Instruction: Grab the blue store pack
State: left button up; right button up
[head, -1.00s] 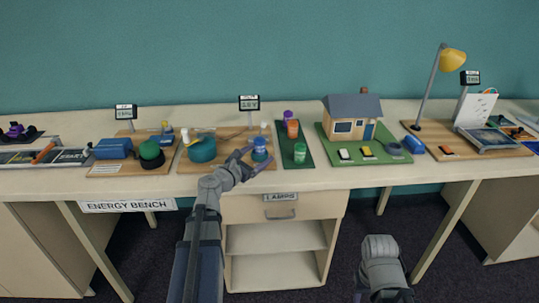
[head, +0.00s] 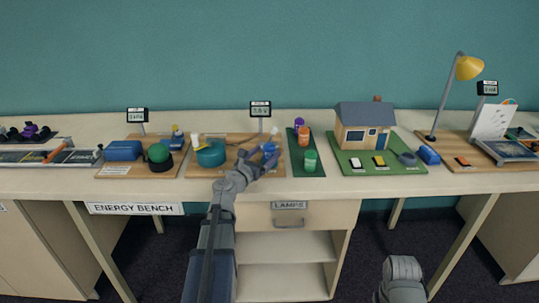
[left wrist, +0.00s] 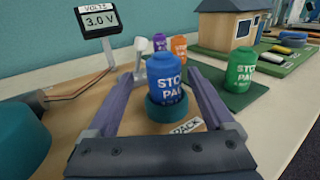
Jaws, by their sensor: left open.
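The blue store pack (left wrist: 165,84) stands upright in a dark teal round holder (left wrist: 168,112) on a wooden board in the left wrist view. My left gripper (left wrist: 166,85) is open, with one finger on each side of the pack. I cannot tell whether either finger touches it. In the head view the blue pack (head: 269,149) shows partly behind my left gripper (head: 262,157). My right gripper is not in view; only part of my right arm shows at the bottom.
A green pack (left wrist: 241,68), an orange pack (head: 305,138) and a purple pack (head: 299,126) stand on a green mat to the right. A volts display (left wrist: 98,20) stands behind to the left. A teal round drum (head: 211,153) is close on the left. A model house (head: 364,128) is farther right.

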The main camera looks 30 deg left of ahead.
aim_at(274, 146)
pick_arm(q)
jog(key=w, duration=0.5)
jog(key=shift+w+d+r, duration=0.1)
jog(key=shift+d+r, duration=0.1)
grip_shut()
dwell(0.5)
